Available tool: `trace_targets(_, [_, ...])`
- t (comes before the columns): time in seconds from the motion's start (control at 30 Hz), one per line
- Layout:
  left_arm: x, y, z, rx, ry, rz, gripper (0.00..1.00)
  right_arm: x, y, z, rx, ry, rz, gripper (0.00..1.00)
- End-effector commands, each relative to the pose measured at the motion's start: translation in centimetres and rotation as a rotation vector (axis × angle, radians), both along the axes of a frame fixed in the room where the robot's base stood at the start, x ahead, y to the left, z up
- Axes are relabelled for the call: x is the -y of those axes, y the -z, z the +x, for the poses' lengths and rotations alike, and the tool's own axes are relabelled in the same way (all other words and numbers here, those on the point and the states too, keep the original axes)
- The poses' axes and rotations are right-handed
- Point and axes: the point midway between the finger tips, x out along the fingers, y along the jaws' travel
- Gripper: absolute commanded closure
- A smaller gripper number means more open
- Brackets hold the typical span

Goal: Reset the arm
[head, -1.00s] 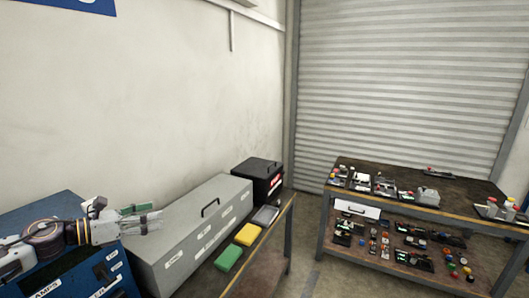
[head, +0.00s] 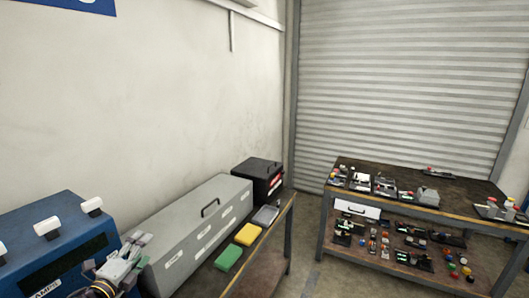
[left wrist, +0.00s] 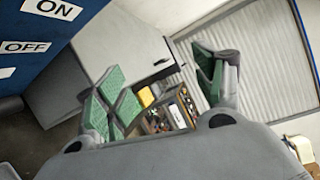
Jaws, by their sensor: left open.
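My left gripper (head: 133,250) is at the lower left of the head view, in front of the blue box and the near end of the grey case. In the left wrist view its green-padded fingers (left wrist: 165,85) are spread apart with nothing between them. My right gripper is in neither view.
A blue box (head: 50,220) with white knobs stands at the left; its ON and OFF labels show in the left wrist view. A long grey case (head: 190,240), green block (head: 229,257), yellow block (head: 248,234) and black box (head: 258,176) share the bench. A cluttered workbench (head: 435,200) stands right.

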Motion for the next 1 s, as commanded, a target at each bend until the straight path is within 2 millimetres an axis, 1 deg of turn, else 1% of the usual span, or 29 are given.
trace_targets(0.1, [-0.1, 2.2, -1.1, -0.062, -0.09, -0.13, 0.31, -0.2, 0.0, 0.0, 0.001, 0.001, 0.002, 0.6])
trace_targets(0.27, [-0.1, 5.1, -2.8, -0.146, -0.214, -0.299, 0.31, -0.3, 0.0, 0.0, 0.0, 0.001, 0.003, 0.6])
trace_targets(0.47, [0.5, 8.7, -5.5, -0.257, -0.366, -0.501, 0.31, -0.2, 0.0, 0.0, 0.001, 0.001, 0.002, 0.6])
trace_targets(0.6, [1.4, 11.1, -7.6, -0.34, -0.473, -0.638, 0.31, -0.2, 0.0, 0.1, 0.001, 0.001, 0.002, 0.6])
trace_targets(0.77, [3.0, 13.7, -10.3, -0.439, -0.595, -0.788, 0.31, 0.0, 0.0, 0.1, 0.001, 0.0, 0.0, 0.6])
trace_targets(1.0, [6.1, 16.7, -14.8, -0.594, -0.777, -0.996, 0.31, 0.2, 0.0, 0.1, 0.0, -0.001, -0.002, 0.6])
